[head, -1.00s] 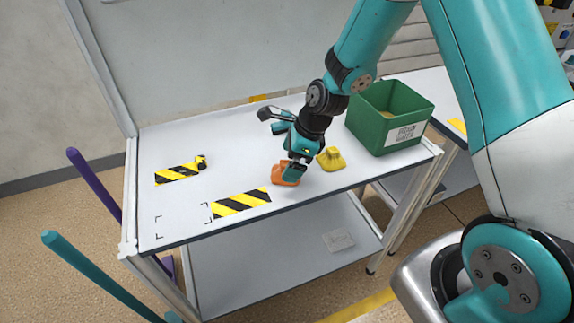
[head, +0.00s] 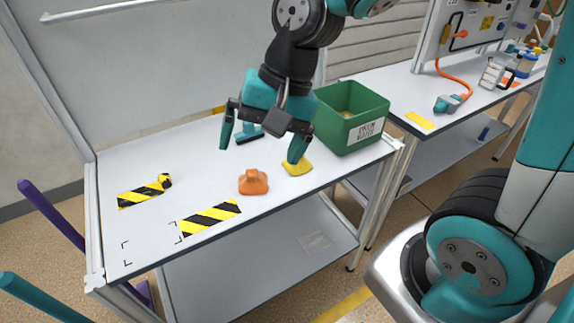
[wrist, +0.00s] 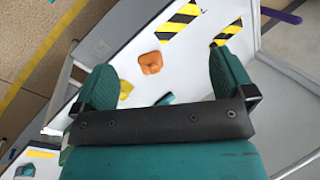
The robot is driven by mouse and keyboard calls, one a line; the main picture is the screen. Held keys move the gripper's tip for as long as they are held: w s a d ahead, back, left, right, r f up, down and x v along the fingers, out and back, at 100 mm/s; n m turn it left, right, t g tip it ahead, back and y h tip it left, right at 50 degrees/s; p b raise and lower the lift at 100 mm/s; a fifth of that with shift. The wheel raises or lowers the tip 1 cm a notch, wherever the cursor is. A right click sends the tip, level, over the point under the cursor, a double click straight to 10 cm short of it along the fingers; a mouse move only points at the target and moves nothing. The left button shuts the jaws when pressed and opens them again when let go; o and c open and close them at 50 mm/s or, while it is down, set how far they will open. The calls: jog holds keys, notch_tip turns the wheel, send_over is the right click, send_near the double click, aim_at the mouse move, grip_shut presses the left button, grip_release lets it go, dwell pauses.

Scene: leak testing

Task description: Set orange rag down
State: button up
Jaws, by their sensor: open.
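The orange rag (head: 253,182) lies crumpled on the white table (head: 205,160), near its front edge, to the right of a striped strip. In the wrist view the orange rag (wrist: 151,62) shows beyond and between my fingers, apart from both. My gripper (head: 260,152) is open and empty, raised above the table behind the rag. It also shows in the wrist view (wrist: 165,80) with its two fingers spread wide. A yellow rag (head: 297,166) lies to the right of the orange rag, partly behind a fingertip.
A green bin (head: 322,125) stands at the table's right end. A front striped strip (head: 210,216) and a rear striped strip (head: 140,196) with a small item mark the left side. A teal item (head: 250,134) lies behind my gripper. The front left corner is clear.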

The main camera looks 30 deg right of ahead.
jog(key=s+a+r+n, duration=0.1)
jog(key=s+r+n, duration=0.2)
jog(key=s+n, duration=0.7)
jog(key=shift+a+n+g, duration=0.2)
jog(key=shift+n+g, duration=0.1)
jog(key=shift+n, duration=0.6)
